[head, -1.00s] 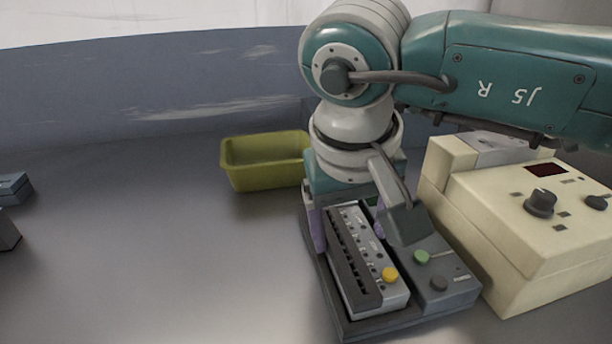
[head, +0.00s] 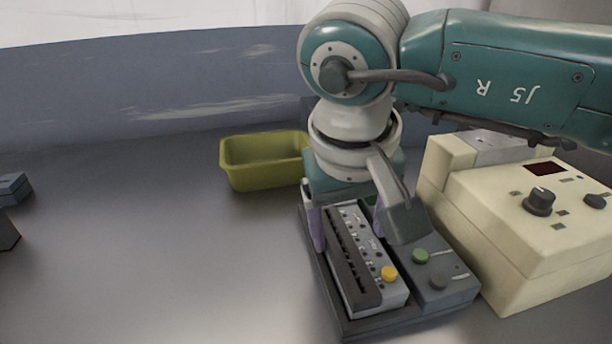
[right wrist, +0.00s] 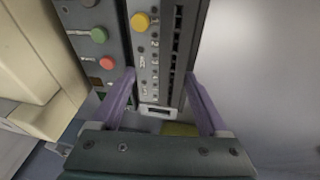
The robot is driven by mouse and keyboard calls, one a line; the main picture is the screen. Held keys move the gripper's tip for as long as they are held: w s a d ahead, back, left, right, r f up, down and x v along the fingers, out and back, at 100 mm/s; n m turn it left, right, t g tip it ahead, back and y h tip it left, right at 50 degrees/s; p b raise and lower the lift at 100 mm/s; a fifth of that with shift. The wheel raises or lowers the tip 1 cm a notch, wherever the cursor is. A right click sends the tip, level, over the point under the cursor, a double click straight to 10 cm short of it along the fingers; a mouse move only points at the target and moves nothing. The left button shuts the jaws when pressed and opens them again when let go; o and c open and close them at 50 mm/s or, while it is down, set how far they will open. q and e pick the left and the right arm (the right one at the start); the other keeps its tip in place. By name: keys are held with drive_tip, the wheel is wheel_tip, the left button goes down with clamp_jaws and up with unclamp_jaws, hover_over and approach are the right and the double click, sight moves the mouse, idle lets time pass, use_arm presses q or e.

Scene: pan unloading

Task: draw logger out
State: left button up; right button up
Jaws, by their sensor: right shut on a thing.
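The logger (head: 349,262) is a long grey unit with a dark slotted strip and a yellow button. It lies in a dark grey dock (head: 447,293), which has a green and a dark button on its right part. My right gripper (head: 348,238) reaches down over the logger's far half, one purple finger on each long side, and is shut on it. In the right wrist view the logger (right wrist: 162,65) lies between the fingertips, with the dock's button panel (right wrist: 100,48) to its left. My left gripper is not in view.
A cream box with knobs (head: 540,235) stands close on the dock's right. An empty olive-yellow bin (head: 264,163) is behind and left of the dock. Small dark grey blocks (head: 14,188) sit at the left edge. The table between is clear.

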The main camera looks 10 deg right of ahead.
drive_tip(key=shift+r, duration=0.15)
drive_tip(key=shift+c, duration=0.8)
drive_tip(key=shift+r, duration=0.2)
drive_tip(key=shift+r+p, duration=0.4)
drive_tip(key=shift+r+p, duration=0.85)
drive_tip(key=shift+r, duration=0.3)
